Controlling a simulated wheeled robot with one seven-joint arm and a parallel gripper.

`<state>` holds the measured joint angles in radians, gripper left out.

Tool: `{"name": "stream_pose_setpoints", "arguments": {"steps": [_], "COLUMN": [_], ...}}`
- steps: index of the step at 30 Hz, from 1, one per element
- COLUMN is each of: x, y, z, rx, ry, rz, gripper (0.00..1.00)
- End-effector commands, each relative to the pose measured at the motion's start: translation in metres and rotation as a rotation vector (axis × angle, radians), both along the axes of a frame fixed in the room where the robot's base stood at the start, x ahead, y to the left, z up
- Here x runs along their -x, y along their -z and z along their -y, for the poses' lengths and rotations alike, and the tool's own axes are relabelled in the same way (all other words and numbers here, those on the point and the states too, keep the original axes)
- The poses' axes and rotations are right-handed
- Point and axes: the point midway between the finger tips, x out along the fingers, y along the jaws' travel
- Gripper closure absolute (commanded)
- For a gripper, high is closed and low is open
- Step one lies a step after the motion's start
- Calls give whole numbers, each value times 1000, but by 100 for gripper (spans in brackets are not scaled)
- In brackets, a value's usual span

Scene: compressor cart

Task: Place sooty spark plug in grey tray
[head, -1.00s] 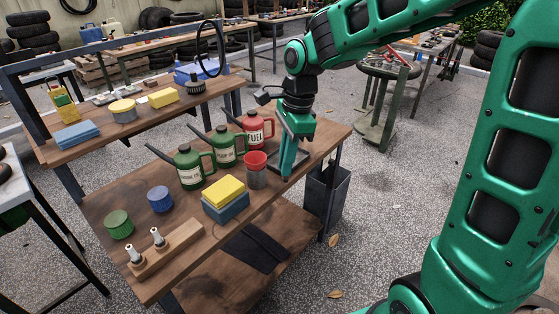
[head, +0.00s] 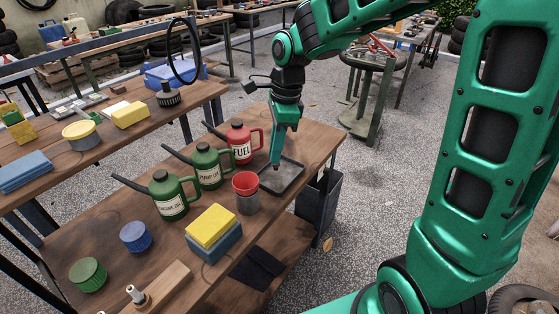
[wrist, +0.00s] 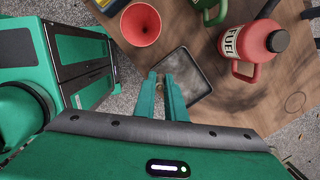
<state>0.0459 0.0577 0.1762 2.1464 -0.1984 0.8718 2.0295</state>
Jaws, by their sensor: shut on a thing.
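The grey tray (head: 289,180) lies flat at the right end of the workbench, beside the red funnel. In the wrist view the tray (wrist: 193,77) is just beyond my fingertips. My gripper (head: 275,160) points down over the tray's left part. Its fingers (wrist: 163,82) are shut on a small dark thing, taken to be the sooty spark plug (wrist: 160,77); the fingers hide most of it. I cannot tell whether it touches the tray. Another spark plug (head: 138,295) with a pale top stands in the wooden block at the near left.
A red funnel (head: 245,183) on a grey can stands close left of the tray. The red fuel can (head: 240,143) is just behind it, with green cans further left. The bench edge is close on the tray's right.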

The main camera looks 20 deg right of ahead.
Motion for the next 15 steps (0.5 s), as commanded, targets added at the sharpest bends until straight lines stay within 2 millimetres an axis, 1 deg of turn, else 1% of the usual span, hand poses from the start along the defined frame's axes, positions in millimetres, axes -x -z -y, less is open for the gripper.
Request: {"name": "stream_pose_setpoints", "arguments": {"steps": [1, 3, 9, 12, 15], "x": [-9, -20, -49, -58, -62], "y": [7, 16, 37, 43, 45], "z": [2, 7, 22, 27, 30], "rx": [-1, -1, 0, 0, 0], "ry": [-4, -9, -16, -16, -17], "rz": [-4, -5, -3, -2, 0], "gripper": [100, 100, 100, 100, 100]}}
